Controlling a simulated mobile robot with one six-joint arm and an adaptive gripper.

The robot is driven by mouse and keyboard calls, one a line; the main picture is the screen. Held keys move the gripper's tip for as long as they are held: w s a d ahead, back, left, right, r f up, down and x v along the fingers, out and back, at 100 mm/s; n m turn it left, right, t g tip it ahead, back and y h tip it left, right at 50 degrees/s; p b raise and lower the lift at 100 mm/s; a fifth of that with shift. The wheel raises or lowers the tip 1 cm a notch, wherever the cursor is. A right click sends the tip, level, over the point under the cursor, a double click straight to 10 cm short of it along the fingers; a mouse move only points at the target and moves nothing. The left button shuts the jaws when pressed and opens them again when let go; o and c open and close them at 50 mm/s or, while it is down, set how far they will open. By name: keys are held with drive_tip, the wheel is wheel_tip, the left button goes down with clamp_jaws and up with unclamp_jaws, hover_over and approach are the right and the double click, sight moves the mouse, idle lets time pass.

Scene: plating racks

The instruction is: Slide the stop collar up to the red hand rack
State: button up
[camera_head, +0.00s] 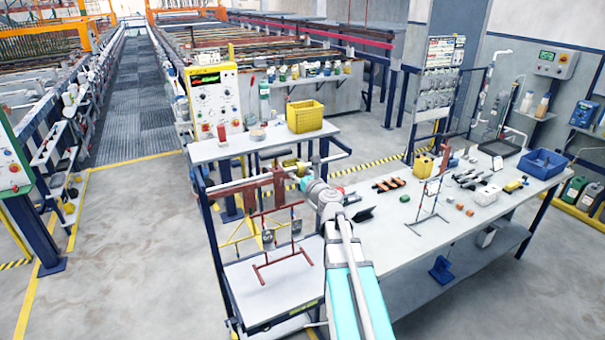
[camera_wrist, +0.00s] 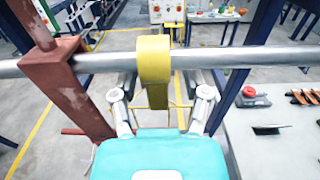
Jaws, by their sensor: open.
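The yellow stop collar (camera_wrist: 153,62) sits around the steel bar (camera_wrist: 225,57) in the middle of the wrist view, with a tab hanging below. The red hand rack (camera_wrist: 60,70) hangs on the same bar to its left, with a short bare stretch of bar between. In the head view the red rack (camera_head: 279,184) hangs left of the yellow collar (camera_head: 304,169). My gripper (camera_wrist: 160,88) is open, its fingers below the bar on either side of the collar's tab, apparently apart from it. Whether the fingertips reach the bar is hard to tell.
A workbench (camera_head: 395,262) with small parts and a rack frame stands to the right. A low tray table (camera_head: 240,288) lies under the bar. A yellow bin (camera_head: 305,116) stands on the table behind. Blue posts flank the bar.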

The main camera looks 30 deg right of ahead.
drive_tip(key=s, duration=0.7)
drive_tip(key=shift+s, duration=0.25)
drive_tip(key=shift+d, duration=0.1)
